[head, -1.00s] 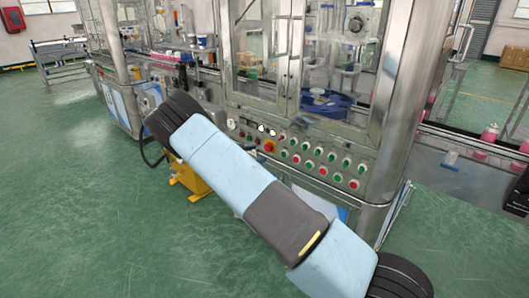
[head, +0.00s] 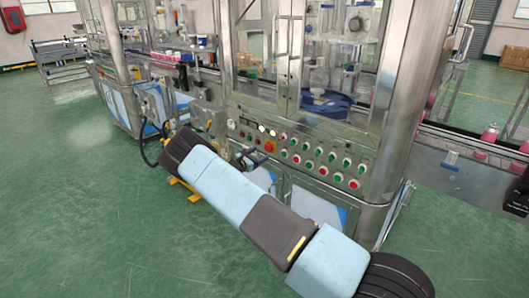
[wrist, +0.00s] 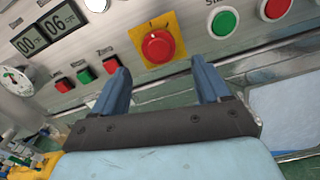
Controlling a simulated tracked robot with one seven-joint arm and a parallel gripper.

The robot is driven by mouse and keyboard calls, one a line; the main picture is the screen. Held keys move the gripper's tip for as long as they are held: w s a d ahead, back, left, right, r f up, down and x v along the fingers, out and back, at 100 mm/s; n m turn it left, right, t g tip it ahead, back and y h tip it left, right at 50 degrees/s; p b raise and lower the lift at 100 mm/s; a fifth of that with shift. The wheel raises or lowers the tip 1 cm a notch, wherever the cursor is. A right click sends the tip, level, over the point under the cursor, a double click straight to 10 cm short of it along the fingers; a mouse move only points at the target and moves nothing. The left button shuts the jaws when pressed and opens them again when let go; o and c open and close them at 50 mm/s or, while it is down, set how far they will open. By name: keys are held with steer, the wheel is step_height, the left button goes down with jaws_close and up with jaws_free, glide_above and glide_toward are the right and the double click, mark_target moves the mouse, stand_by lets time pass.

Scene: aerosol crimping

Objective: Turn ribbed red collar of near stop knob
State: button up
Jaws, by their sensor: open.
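The red stop knob (wrist: 157,47) sits on a square yellow plate (wrist: 141,36) on the grey control panel. In the wrist view it is just beyond my fingertips, roughly midway between them. My gripper (wrist: 161,70) has its two blue fingers apart with nothing between them, below the knob in the picture. The ribbing of the collar is too small to make out. In the head view the yellow-plated knob (head: 269,147) shows on the panel, with my gripper (head: 252,158) just below and left of it.
A green button (wrist: 224,21) and a red button lie right of the knob. Small red and green buttons (wrist: 86,75) and digital displays (wrist: 47,30) lie left. A dial gauge (wrist: 16,83) is at far left. Green floor is open before the machine.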

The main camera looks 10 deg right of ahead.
mark_target(267, 149)
steer(key=shift+x, duration=2.75)
